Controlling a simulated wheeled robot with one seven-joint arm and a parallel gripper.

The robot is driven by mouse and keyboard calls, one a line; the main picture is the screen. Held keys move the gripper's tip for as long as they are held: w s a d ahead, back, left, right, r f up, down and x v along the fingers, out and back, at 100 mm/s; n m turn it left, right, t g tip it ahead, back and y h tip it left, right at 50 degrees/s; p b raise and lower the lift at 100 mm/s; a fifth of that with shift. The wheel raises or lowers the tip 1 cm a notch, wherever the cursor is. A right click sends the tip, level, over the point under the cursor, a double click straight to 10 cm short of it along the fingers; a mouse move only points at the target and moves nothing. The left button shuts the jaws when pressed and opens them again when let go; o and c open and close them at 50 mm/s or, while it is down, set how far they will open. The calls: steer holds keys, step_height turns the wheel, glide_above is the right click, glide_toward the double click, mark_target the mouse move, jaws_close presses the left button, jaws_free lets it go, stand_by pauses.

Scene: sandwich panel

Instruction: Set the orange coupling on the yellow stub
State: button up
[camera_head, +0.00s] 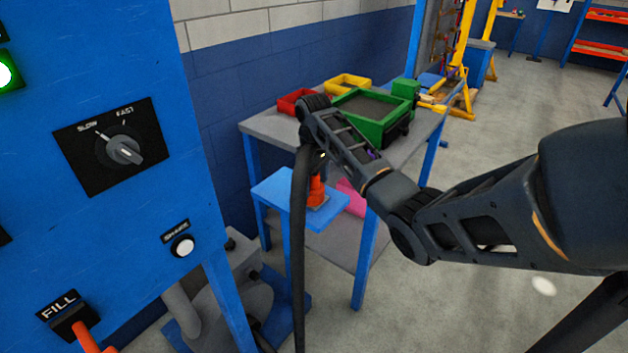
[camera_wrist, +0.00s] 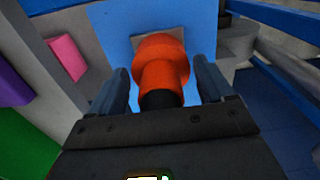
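The orange coupling (camera_head: 317,190) stands on a small grey pad on a blue stand (camera_head: 275,188). In the wrist view the orange coupling (camera_wrist: 160,65) lies between the two fingers of my gripper (camera_wrist: 161,78), with a dark end toward the palm. Thin gaps show between the coupling and both fingers, so the gripper looks open around it. In the head view my gripper (camera_head: 318,165) is above the coupling, mostly hidden by the arm and a black hose. I cannot make out the yellow stub in either view.
A black hose (camera_head: 300,250) hangs down in front of the stand. A grey table (camera_head: 262,125) behind carries red, yellow and green bins. A pink object (camera_head: 352,198) lies on its lower shelf. A blue control panel (camera_head: 110,215) fills the left. Open floor lies to the right.

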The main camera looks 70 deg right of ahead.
steer(key=o, duration=0.3)
step_height(320, 180, up, 8)
steer(key=shift+f+p, duration=0.1)
steer(key=shift+p, duration=0.3)
